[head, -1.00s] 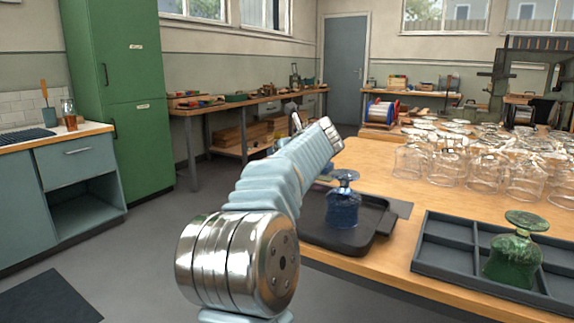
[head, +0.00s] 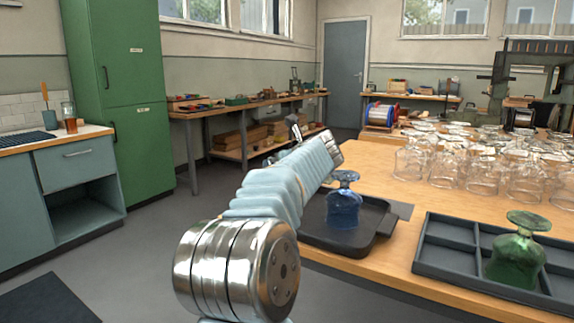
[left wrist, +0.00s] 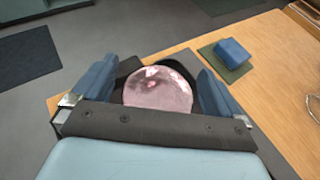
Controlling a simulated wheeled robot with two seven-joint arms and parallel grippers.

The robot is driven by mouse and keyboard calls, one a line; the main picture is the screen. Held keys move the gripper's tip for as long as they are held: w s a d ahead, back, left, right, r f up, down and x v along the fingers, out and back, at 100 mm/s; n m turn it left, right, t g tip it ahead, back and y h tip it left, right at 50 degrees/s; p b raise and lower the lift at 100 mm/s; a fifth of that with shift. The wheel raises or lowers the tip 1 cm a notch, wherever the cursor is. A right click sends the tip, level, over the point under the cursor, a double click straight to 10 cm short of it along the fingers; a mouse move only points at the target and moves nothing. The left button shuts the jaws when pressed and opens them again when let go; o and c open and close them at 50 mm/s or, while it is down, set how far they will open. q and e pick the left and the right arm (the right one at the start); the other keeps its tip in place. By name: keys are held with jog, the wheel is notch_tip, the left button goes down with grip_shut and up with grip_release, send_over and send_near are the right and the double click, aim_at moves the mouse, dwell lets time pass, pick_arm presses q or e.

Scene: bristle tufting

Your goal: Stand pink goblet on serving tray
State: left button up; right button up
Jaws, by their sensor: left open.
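The pink goblet shows in the left wrist view as a round, pale pink disc (left wrist: 158,91), seen end-on; its stem and far side are hidden. My left gripper (left wrist: 155,72) is open, with one blue finger on each side of the disc; I cannot tell whether they touch it. A dark tray (head: 310,237) lies at the table's near left corner in the head view. Its dark surface also shows behind the disc in the left wrist view (left wrist: 179,70). In the head view my arm hides the pink goblet and the gripper. My right gripper is not in view.
A blue goblet (head: 343,208) stands foot up on the tray. A green goblet (head: 514,260) stands foot up in a grey compartment tray (head: 440,258). Several clear goblets (head: 470,165) crowd the table's back. A blue block (left wrist: 232,53) sits on a greenish mat.

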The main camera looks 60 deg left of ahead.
pick_arm(q)
jog(key=v, duration=1.1)
jog(key=shift+d+r, duration=0.15)
jog(key=shift+d, duration=0.25)
jog(key=shift+s, duration=0.1)
